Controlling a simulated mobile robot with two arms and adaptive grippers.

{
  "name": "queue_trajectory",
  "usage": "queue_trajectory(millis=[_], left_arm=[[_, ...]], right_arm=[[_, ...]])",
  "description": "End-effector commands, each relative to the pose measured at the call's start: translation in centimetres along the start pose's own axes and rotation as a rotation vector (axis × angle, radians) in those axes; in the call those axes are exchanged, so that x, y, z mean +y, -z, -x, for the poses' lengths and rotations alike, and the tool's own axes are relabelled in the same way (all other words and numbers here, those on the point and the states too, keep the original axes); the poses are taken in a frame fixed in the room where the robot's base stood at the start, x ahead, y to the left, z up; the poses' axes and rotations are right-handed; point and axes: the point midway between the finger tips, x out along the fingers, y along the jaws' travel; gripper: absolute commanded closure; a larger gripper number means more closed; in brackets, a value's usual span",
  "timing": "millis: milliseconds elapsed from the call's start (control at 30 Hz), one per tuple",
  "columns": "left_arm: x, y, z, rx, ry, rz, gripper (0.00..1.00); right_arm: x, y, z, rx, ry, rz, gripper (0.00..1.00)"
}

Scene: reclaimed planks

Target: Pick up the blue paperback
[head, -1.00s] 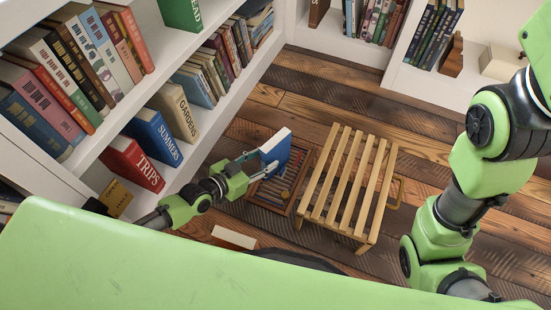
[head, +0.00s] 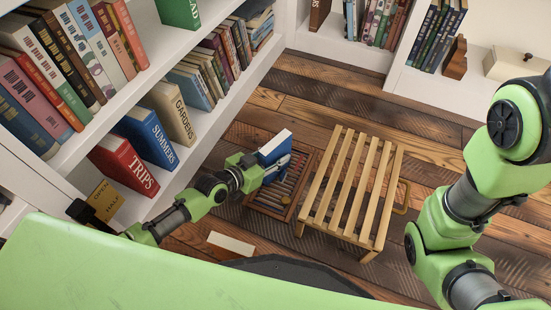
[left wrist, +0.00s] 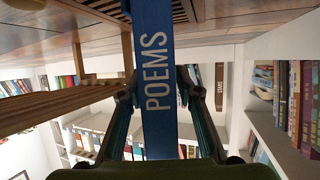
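The blue paperback (head: 273,149), with a white face, is at my left gripper (head: 272,170), above or beside a reddish-brown slatted rack on the floor. In the left wrist view its blue spine (left wrist: 156,70) reads "POEMS" and fills the middle. The two fingers of my left gripper (left wrist: 156,92) lie one on each side of it and appear closed against it. Its far end runs out of the top of that view. My right arm shows at the right of the head view, but its gripper does not.
The slatted rack (head: 268,206) and a wooden slatted stool (head: 352,190) stand on the plank floor. A white bookcase (head: 235,75) with several books flanks my left arm. A pale block (head: 231,243) lies near my base. Open floor (head: 330,95) lies beyond the stool.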

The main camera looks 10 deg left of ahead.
Motion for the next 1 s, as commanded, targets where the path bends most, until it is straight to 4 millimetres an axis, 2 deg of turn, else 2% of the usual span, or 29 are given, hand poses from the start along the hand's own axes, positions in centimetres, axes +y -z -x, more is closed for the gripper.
queue_trajectory(millis=[33, 100, 533, 667, 833, 1000], left_arm=[[0.0, 0.0, 0.0, 0.000, 0.000, 0.000, 0.86], [0.0, 0.0, 0.0, 0.000, 0.000, 0.000, 1.00], [0.0, 0.6, 0.2, 0.004, 0.000, -0.001, 1.00], [0.0, 1.6, 0.6, 0.005, 0.000, -0.002, 1.00], [0.1, 3.7, 1.6, 0.002, 0.000, 0.001, 1.00], [1.3, 5.0, 3.6, 0.002, -0.001, 0.001, 1.00]], right_arm=[[0.0, 0.0, 0.0, 0.000, 0.000, 0.000, 0.60], [0.0, 0.0, 0.0, 0.000, 0.000, 0.000, 0.60], [0.1, -0.1, -0.4, 0.000, 0.001, 0.000, 0.60], [0.2, -0.4, -1.2, 0.000, 0.000, 0.000, 0.60], [0.6, -0.9, -3.1, 0.006, 0.001, 0.000, 0.60], [1.4, -3.8, -1.3, -0.082, -0.029, -0.009, 0.60]])
